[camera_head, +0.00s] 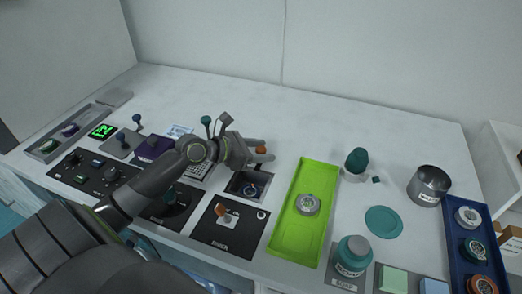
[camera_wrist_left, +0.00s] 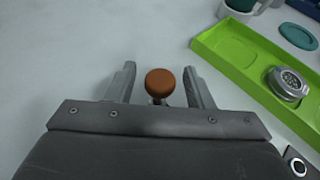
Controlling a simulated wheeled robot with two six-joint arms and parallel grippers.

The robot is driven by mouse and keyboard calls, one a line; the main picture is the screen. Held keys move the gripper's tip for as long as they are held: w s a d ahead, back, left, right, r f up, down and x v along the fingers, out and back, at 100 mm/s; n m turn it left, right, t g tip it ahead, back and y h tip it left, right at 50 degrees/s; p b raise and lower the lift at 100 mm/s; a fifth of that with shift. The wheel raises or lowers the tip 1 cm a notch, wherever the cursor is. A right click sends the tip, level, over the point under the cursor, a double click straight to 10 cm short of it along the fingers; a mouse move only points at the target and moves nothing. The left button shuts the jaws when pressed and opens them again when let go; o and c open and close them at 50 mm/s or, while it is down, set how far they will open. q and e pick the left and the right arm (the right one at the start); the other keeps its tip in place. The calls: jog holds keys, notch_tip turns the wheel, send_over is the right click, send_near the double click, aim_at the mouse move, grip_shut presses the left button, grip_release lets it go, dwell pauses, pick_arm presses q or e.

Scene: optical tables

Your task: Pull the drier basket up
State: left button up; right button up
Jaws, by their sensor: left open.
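A round orange-brown knob (camera_head: 261,150) stands up at the drier, which seems to be the dark square well (camera_head: 240,190) just in front of it; a ring shape shows inside the well. In the left wrist view the knob (camera_wrist_left: 160,82) sits between the two fingers, with a thin stem under it. My left gripper (camera_head: 266,149) is open, with one finger on each side of the knob; a gap shows on the left, and the right finger is close to it. The basket itself is mostly hidden. My right gripper is out of view.
A green tray (camera_head: 283,235) holding a round metal part (camera_head: 308,204) lies to the right. Black panels with knobs (camera_head: 228,228) line the front edge. A teal bottle (camera_head: 353,255), metal cup (camera_head: 428,186) and blue rack (camera_head: 461,262) stand farther right. The table behind is clear.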

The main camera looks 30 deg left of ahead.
pick_arm(q)
grip_shut()
notch_tip(320, 180, up, 6)
jog(key=p, duration=1)
jog(key=shift+w+r+p, duration=0.1)
jog(key=shift+r+p, duration=0.15)
jog(key=shift+p, duration=0.1)
jog(key=shift+w+d, duration=0.1)
jog(key=shift+r, duration=0.1)
jog(key=shift+c, duration=0.9)
grip_release()
jog(key=shift+o, duration=0.9)
